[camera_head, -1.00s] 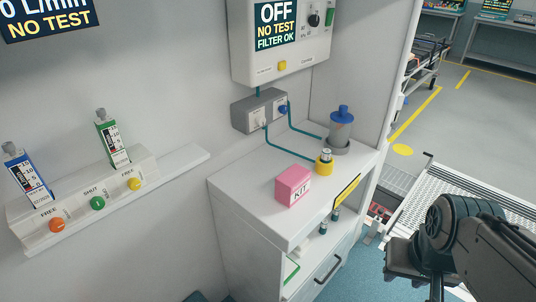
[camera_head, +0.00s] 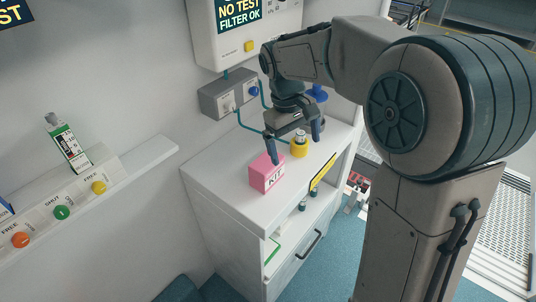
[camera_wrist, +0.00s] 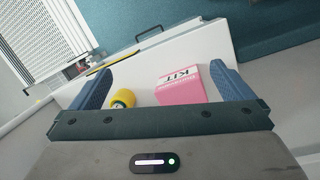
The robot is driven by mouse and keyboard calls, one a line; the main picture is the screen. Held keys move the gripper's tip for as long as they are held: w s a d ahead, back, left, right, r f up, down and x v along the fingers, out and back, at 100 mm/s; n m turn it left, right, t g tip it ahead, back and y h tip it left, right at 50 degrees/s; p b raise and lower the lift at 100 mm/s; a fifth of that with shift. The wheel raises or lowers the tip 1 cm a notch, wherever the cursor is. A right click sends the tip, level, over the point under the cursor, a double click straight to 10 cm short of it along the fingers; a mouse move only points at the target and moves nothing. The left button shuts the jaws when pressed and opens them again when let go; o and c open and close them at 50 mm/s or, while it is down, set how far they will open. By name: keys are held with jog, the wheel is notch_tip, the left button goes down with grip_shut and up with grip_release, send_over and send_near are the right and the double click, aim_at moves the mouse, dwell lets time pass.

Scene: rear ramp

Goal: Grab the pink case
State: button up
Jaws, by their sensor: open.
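The pink case (camera_head: 266,174) is a small box with a white label reading KIT. It stands on the white cabinet top (camera_head: 225,190). In the wrist view the pink case (camera_wrist: 181,86) lies between my finger lines, close to the right finger. My gripper (camera_head: 294,148) is open and empty, above and just behind the case, with one fingertip seeming close to its top edge. In the wrist view my gripper (camera_wrist: 163,85) shows its two blue fingers spread apart. I cannot tell whether a finger touches the case.
A teal hose (camera_head: 250,128) runs from the grey wall box (camera_head: 228,95).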

aim_at(266, 160)
jog(key=w+a+f+n, duration=0.1)
jog(key=w+a, duration=0.2)
jog(key=w+a+f+n+g+h+p, duration=0.1)
jog(key=w+a, duration=0.2)
jog(key=w+a+f+n+g+p, duration=0.1)
jog(key=w+a+f, duration=0.1)
jog(key=w+a, duration=0.1)
jog(key=shift+w+f+n, duration=0.1)
jog(key=shift+n, duration=0.3)
jog(key=x, duration=0.3)
jog(key=p+x, duration=0.1)
jog(key=x, duration=0.2)
jog(key=shift+w+a+f, duration=0.1)
jog(key=shift+f, duration=0.35)
jog(key=shift+p+x, duration=1)
jog(key=shift+x, duration=1.8)
jog(key=shift+a, duration=0.15)
jog(key=c, duration=1.1)
